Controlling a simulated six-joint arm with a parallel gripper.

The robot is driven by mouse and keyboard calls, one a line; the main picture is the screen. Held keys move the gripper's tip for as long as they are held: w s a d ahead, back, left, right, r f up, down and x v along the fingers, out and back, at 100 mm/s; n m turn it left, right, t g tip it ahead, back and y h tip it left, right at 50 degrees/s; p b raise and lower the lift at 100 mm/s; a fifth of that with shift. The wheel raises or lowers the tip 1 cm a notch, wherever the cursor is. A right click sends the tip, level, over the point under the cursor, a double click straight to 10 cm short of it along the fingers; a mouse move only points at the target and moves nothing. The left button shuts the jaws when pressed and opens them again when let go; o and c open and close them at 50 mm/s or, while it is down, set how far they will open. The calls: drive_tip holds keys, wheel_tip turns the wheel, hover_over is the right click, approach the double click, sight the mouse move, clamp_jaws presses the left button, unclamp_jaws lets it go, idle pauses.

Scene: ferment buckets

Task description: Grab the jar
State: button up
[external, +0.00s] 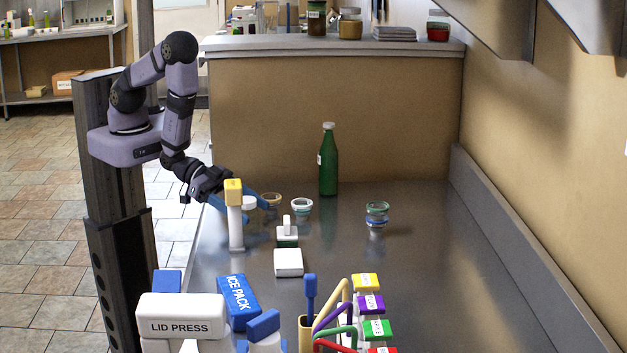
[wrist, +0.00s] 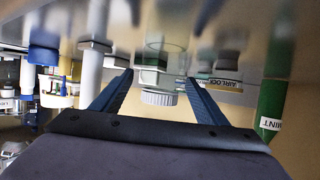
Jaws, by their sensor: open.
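My gripper (external: 256,208) has two blue fingers spread apart, low over the metal counter. It also shows in the wrist view (wrist: 160,77), open. A jar with a white ribbed lid (wrist: 158,98) and a clear body with a green band appears upside down there, in line with the gap between the fingers; I see no contact. In the external view a white lid (external: 249,203) shows between the fingers, and the body under it is hard to make out. Other small glass jars stand to the right: a tan one (external: 271,199), a teal-rimmed one (external: 301,207) and a blue-green one (external: 377,214).
A green bottle (external: 328,165) stands behind the jars. A white post with a yellow top (external: 235,220) stands close to my gripper on the camera side. The counter's right side is clear.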

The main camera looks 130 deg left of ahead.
sight(257, 212)
drive_tip(key=shift+w+a+p, duration=0.25)
drive_tip(key=shift+w+p, duration=0.25)
drive_tip(key=shift+p, duration=0.15)
drive_tip(key=shift+p+x, duration=0.5)
drive_tip(key=shift+x, duration=1)
drive_tip(key=c, duration=1.2)
